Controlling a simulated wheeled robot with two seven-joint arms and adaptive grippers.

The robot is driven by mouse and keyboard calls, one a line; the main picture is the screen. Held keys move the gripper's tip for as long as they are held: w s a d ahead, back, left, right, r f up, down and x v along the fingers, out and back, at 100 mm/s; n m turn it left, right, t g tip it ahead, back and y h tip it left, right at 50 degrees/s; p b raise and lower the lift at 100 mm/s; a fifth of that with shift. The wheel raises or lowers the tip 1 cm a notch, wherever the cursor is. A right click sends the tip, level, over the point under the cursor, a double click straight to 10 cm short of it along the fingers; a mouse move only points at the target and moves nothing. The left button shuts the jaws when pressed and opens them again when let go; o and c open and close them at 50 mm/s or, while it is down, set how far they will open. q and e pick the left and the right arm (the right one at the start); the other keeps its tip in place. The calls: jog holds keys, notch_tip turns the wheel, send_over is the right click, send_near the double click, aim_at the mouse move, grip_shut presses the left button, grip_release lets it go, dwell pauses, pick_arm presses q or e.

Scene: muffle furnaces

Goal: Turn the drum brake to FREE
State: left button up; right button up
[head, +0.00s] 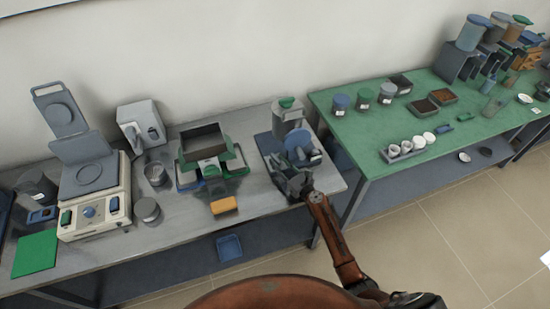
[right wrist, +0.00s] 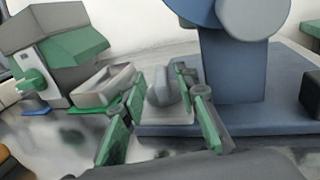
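The drum device stands at the right end of the grey bench, with a blue-grey drum (head: 304,150) on an upright stand and a flat base plate (head: 266,143). In the right wrist view its stand (right wrist: 238,65) and base (right wrist: 275,105) fill the right side. A small grey rounded handle (right wrist: 163,88), perhaps the brake, stands on a light block at the base's near edge. My right gripper (head: 292,186) is at the device's front. In its wrist view the green-padded fingers (right wrist: 160,115) are apart, with the handle between or just beyond them; contact is unclear. Any FREE marking is unreadable. My left gripper is out of view.
A jar with a green lid (head: 288,115) stands behind the drum. A green-topped table (head: 440,95) with jars and trays adjoins on the right.

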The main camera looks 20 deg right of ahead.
jog(key=shift+x, duration=1.45)
grip_shut()
